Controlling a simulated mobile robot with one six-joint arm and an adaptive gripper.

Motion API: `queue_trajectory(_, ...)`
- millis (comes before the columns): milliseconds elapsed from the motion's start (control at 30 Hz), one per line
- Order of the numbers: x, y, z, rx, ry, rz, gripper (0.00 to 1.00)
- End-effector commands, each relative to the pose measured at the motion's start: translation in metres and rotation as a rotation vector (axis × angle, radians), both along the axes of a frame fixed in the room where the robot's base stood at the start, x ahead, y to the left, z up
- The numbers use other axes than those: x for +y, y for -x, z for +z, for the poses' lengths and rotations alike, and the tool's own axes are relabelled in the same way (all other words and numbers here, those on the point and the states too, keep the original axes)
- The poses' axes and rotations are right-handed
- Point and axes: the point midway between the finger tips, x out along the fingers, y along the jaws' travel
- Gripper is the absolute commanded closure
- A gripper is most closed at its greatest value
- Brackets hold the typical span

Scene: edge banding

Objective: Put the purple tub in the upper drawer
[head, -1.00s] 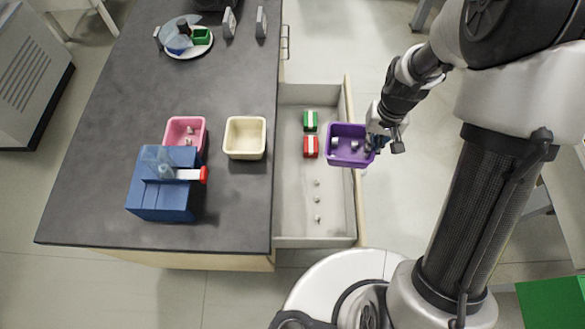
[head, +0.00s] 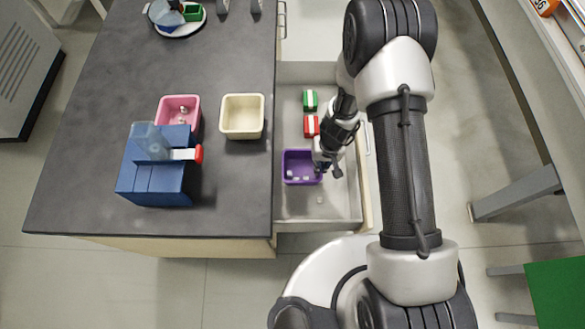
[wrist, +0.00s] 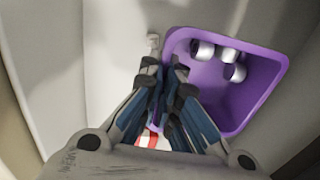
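The purple tub (head: 290,178) is inside the pulled-out drawer (head: 341,214), right of the worktop edge. It also shows in the wrist view (wrist: 262,97), with several small white cylindrical pieces (wrist: 229,55) in it. My gripper (head: 321,166) reaches down into the drawer at the tub's right side. In the wrist view my gripper (wrist: 164,75) is shut on the tub's wall, one finger on each side of it. I cannot tell whether the tub's base touches the drawer floor.
A green block (head: 310,100) and a red block (head: 311,125) lie in the drawer behind the tub. A small white piece (head: 320,200) lies in front. A cream tub (head: 242,133), pink tub (head: 166,103) and blue device (head: 154,184) stand on the worktop (head: 80,130).

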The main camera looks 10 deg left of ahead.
Motion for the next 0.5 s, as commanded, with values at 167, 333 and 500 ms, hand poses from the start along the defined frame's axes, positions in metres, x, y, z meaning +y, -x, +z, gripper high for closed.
queue_trajectory(167, 0.034, 0.008, -0.019, 0.001, 0.000, 0.004, 1.00)
queue_trajectory(333, 0.047, 0.011, -0.025, 0.000, 0.000, 0.000, 1.00)
queue_trajectory(500, 0.061, 0.015, -0.032, 0.001, 0.000, 0.003, 1.00)
